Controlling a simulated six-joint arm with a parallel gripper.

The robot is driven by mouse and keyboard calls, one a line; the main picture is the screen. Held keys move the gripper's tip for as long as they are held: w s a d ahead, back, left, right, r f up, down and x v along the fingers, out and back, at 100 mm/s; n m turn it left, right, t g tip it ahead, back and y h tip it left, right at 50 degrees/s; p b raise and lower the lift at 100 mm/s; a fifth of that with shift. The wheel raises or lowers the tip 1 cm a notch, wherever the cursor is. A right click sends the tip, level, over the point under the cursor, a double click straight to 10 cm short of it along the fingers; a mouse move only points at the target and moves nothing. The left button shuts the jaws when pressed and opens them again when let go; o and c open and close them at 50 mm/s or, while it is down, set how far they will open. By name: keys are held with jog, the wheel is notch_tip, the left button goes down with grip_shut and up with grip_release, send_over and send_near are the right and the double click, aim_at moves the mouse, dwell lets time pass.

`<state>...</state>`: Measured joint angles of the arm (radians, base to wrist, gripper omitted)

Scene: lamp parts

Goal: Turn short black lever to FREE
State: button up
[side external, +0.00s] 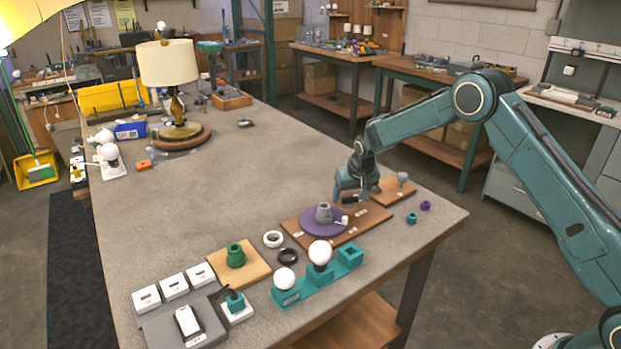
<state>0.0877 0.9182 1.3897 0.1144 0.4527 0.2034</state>
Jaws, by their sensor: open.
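My gripper (349,197) is low over the back right part of a wooden board (327,242), and its fingers are open. The board carries a purple disc (312,229) with a grey socket-like part (324,213) on it and a small white piece (343,221) at its right. Small white labels lie on the board, too small to read. I cannot make out the short black lever; dark bits near my fingertips blend with the gripper, and the gripper may hide it. I cannot tell whether the fingers touch anything.
A smaller wooden board with a grey knob (403,178) stands right of my gripper. Teal (412,218) and purple (425,205) small parts lie near the table edge. A teal rack (301,293) with white bulbs is in front. The table's middle is clear; a lamp (172,75) stands behind.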

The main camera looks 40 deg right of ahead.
jog(key=c, duration=1)
jog(key=shift+d+n+y, duration=0.1)
jog(key=shift+n+y, duration=0.7)
jog(key=shift+n, duration=1.4)
jog(key=o, duration=1)
jog(key=shift+r, duration=0.1)
